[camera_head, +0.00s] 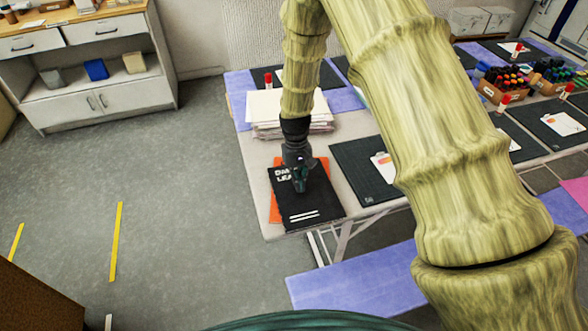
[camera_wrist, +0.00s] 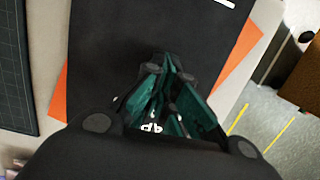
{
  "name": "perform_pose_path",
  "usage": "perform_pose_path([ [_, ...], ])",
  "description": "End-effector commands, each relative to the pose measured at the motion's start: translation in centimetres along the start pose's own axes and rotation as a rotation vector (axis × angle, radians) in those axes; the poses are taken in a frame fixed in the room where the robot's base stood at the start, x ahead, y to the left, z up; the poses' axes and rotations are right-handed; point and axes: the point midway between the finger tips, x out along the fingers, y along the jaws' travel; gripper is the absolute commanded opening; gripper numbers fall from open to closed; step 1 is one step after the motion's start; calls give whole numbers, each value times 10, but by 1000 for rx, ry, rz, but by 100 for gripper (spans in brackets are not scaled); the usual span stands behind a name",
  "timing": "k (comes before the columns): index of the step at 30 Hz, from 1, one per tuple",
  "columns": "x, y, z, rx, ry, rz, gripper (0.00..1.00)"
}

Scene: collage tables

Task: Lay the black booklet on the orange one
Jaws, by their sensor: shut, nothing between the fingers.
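The black booklet (camera_head: 312,209), with white lettering and white stripes, lies flat on the orange booklet (camera_head: 275,206) at the table's near left corner. The orange one shows only as strips along the edges of the black one, on both sides in the wrist view (camera_wrist: 57,100). The two are turned slightly against each other. My gripper (camera_head: 299,186) is right above the black booklet, pointing down. In the wrist view its green fingers (camera_wrist: 170,75) are shut with nothing between them. I cannot tell whether the fingertips touch the cover.
A paper stack (camera_head: 265,110) stands behind the booklets. A dark cutting mat (camera_head: 350,165) lies to their right. The table edge (camera_head: 262,215) is close on the left. A purple bench (camera_head: 360,280) stands in front.

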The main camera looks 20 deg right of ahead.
Motion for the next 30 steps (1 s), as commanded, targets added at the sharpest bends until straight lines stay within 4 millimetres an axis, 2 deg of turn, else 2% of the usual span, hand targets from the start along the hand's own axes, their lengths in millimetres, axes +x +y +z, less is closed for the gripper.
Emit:
perform_pose_path([
  [3,0,0,21,-1,-2,0,0],
  [8,5,-2,44,-3,-1,1,0],
  [16,21,-2,39,-3,0,0,0],
  [30,25,0,39,0,-2,0,0],
])
